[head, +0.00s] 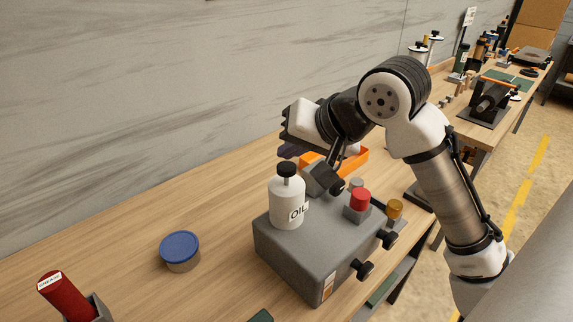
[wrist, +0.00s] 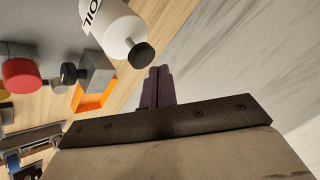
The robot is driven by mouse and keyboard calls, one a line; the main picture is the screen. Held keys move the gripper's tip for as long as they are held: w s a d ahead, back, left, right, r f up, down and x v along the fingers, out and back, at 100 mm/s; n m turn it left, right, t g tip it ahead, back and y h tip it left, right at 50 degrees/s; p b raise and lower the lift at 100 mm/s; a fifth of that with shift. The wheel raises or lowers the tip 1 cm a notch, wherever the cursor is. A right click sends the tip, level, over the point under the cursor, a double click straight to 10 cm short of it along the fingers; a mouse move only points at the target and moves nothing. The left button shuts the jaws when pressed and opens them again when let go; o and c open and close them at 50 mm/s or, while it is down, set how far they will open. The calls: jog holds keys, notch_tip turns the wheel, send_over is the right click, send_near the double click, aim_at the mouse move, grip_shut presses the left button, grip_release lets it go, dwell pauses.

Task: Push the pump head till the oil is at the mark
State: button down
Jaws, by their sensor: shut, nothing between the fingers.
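A white bottle marked OIL (head: 287,205) stands upright on a grey machine block (head: 285,255); its black top (head: 286,169) also shows in the wrist view (wrist: 140,55). A red round head (head: 360,198) sits on a small grey block on the machine; it also shows in the wrist view (wrist: 20,73). An amber cup (head: 395,209) is at the machine's right end. The oil level and any mark are too small to tell. My gripper (head: 287,151) is behind and above the bottle, apart from it. Its dark purple fingers (wrist: 158,86) are together and empty.
An orange bin (head: 350,161) lies behind the machine. Black knobs (head: 364,270) stick out of the machine's front right. A blue-lidded tin (head: 180,250) and a red grease tube (head: 64,297) are at left. The bench between the tin and the wall is clear.

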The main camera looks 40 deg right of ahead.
aim_at(292, 170)
jog(key=shift+f, duration=0.1)
jog(key=shift+f, duration=0.35)
jog(key=shift+f+b, duration=0.95)
jog(key=shift+f, duration=0.05)
dwell(1.1)
jog(key=shift+r, duration=0.1)
jog(key=shift+r+p, duration=1.25)
jog(key=shift+r, duration=0.1)
notch_tip(292, 170, up, 5)
jog(key=p, duration=0.4)
jog(key=shift+f, duration=0.1)
dwell(0.6)
